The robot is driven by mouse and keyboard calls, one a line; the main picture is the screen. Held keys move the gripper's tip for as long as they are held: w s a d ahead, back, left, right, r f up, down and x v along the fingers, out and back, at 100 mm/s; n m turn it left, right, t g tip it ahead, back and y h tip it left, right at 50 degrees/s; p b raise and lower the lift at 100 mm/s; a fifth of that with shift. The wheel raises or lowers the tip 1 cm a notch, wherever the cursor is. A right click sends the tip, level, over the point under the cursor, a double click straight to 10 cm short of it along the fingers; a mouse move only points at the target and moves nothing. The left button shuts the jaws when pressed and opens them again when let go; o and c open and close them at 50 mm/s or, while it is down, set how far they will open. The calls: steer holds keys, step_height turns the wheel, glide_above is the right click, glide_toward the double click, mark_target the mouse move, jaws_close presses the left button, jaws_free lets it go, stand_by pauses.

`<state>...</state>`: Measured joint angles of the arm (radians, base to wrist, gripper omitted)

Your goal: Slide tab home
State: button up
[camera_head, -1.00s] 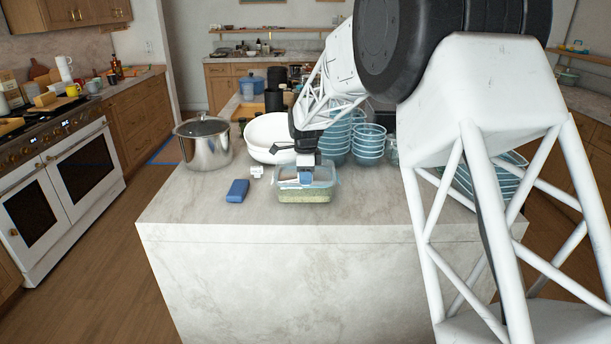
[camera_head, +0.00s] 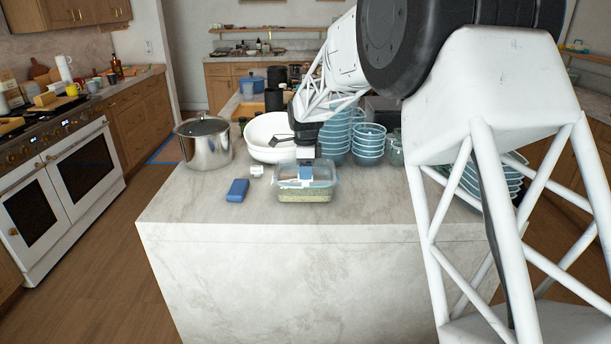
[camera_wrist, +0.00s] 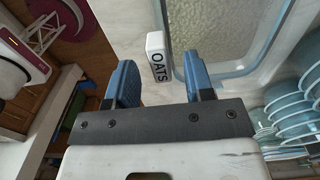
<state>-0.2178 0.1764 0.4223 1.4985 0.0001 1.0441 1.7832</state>
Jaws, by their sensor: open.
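A clear food box (camera_head: 304,194) with a pale blue rim and grainy greenish contents stands near the counter's front edge. It fills the upper middle of the wrist view (camera_wrist: 232,40). A white tab (camera_wrist: 158,57) lettered OATS sits beside the box's rim in the wrist view, beyond and between my fingertips. Whether it touches the rim, I cannot tell. My gripper (camera_wrist: 160,84) is open, its two blue fingers apart with nothing between them. In the head view my gripper (camera_head: 304,172) is over the box, its fingertips partly hard to make out.
A blue block (camera_head: 237,190) and a small white piece (camera_head: 257,171) lie left of the box. A steel pot (camera_head: 205,144), white bowls (camera_head: 268,134) and stacked blue bowls (camera_head: 368,143) stand behind. The front left counter is clear.

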steer(key=shift+r, duration=2.6)
steer(key=shift+s+d+r, duration=0.15)
steer(key=shift+s, duration=0.05)
steer(key=s+d+r+n, duration=0.3)
steer(key=s+d, duration=0.1)
steer(key=s, duration=0.5)
steer(key=s+d+r+n+t, duration=0.1)
steer(key=s+d+r+n, duration=0.25)
steer(key=s, duration=0.55)
steer(key=s+d+r+n, duration=0.25)
steer(key=s+d, duration=0.25)
steer(key=s, duration=0.3)
steer(key=s+d+f+n, duration=0.2)
steer(key=s+n, duration=0.1)
steer(key=s, duration=0.6)
steer(key=s+d+f+n+t, duration=0.1)
steer(key=s+d+f+n, duration=0.1)
steer(key=s, duration=0.7)
steer(key=s+d+f+n, duration=0.2)
steer(key=s+n, duration=0.1)
steer(key=s, duration=0.6)
steer(key=shift+s+f+n+t, duration=0.25)
steer(key=shift+f+n+t, duration=0.05)
steer(key=shift+n, duration=0.1)
